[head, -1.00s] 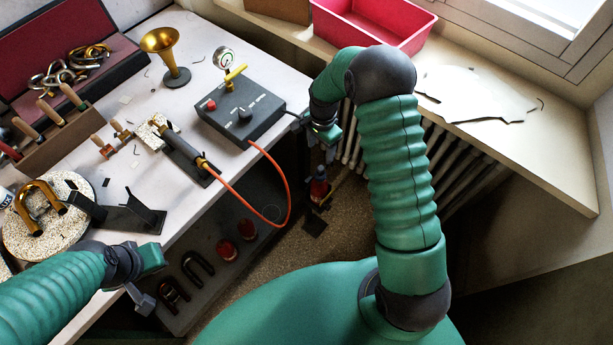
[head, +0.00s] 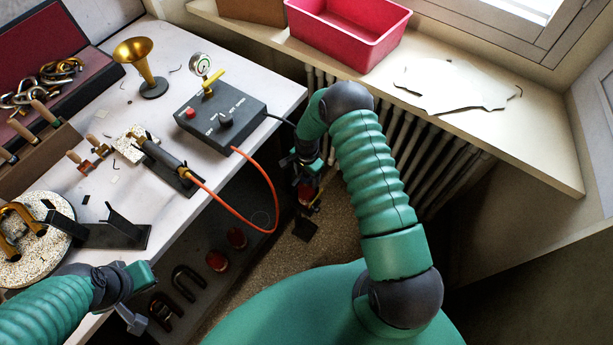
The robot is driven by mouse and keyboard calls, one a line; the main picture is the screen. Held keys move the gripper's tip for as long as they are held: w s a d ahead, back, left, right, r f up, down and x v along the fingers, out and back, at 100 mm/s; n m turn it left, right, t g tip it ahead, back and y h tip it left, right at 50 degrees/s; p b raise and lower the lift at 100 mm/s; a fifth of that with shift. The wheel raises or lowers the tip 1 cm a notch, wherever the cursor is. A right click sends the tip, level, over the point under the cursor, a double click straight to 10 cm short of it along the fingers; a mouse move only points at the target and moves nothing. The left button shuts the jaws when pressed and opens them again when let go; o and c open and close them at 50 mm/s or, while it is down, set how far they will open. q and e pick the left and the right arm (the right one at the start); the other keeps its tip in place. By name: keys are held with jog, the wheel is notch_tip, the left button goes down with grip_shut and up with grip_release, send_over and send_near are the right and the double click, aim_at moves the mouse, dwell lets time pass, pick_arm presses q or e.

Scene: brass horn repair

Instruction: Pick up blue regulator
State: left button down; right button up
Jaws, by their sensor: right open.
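No clearly blue regulator shows. A dark grey box (head: 228,113) with a red button, a black knob and printed marks stands on the white bench. A round gauge (head: 200,65) and a yellow valve handle stand up at its back. My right gripper (head: 308,197) hangs low, right of the box and past the bench edge. It is open and apart from the box; its fingers are small and dark here. My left gripper (head: 133,318) is at the bench's front edge, lower left, far from the box. Its jaws are hard to make out.
An orange hose (head: 272,190) loops from the box past the bench edge to a torch (head: 165,157). A brass bell (head: 142,62) stands behind. A pink bin (head: 345,32) sits on the sill above the radiator (head: 435,165). A dark stand (head: 110,232) is near my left arm.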

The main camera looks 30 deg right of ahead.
jog(key=shift+c, duration=0.4)
grip_shut()
jog(key=shift+r, duration=0.1)
jog(key=shift+w+r, duration=0.1)
jog(key=shift+r, duration=0.4)
notch_tip(320, 180, up, 2)
jog(key=shift+r+p, duration=0.25)
jog(key=shift+p, duration=0.05)
jog(key=s+a+r+p, duration=0.1)
jog(key=s+a+r, duration=0.1)
jog(key=s+a, duration=0.95)
jog(key=shift+s+d+r+p, duration=0.25)
jog(key=shift+d+r+p, duration=0.05)
jog(key=shift+r+p, duration=0.45)
jog(key=shift+s+d+r+p, duration=0.25)
jog(key=shift+r+p, duration=0.5)
jog(key=shift+s+d+r+p, duration=0.25)
jog(key=shift+d+r+p, duration=0.05)
jog(key=shift+r+p, duration=0.45)
